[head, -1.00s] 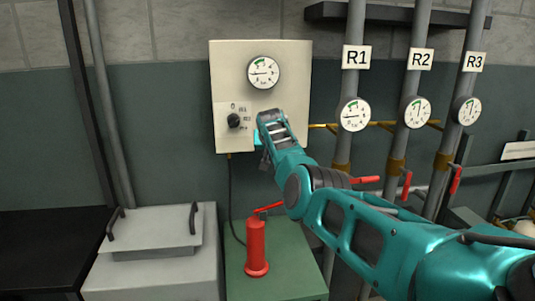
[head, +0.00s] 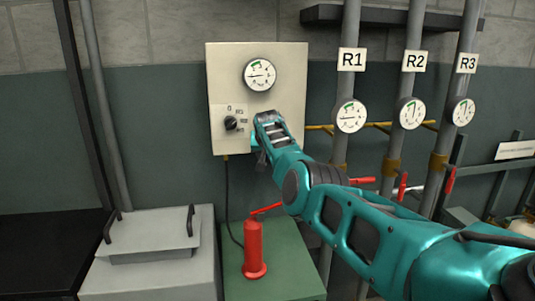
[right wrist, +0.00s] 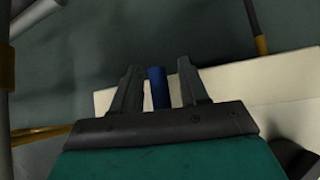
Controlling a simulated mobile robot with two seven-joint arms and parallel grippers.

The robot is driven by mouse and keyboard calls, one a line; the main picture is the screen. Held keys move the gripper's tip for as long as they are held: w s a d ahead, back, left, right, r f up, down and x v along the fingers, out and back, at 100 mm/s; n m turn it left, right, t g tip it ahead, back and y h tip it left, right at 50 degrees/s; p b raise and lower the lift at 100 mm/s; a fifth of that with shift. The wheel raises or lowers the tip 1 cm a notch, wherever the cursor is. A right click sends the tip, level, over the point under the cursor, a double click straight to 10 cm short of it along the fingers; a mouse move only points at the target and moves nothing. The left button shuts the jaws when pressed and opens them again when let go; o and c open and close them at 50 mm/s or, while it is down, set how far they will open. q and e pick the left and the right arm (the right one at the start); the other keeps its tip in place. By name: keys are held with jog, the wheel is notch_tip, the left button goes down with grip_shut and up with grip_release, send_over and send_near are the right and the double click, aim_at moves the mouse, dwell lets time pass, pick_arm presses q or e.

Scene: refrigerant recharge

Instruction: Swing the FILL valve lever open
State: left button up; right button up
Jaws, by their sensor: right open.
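The cream panel (head: 222,75) with a round gauge (head: 258,75) and a black knob (head: 231,123) hangs on the wall. My right gripper (head: 261,156) is in front of its lower right part. In the right wrist view a blue bar (right wrist: 157,88) stands between the two open fingers, with gaps on both sides. It appears to be the FILL valve lever, but no label is readable. In the head view my gripper hides this spot. My left gripper is out of view.
A red cylinder (head: 254,250) stands on the green bench (head: 292,270) below. A grey lidded box (head: 150,232) is at lower left.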

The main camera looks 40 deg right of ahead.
jog(key=p+v, duration=0.1)
jog(key=v, duration=1.2)
dwell(0.4)
dwell(0.4)
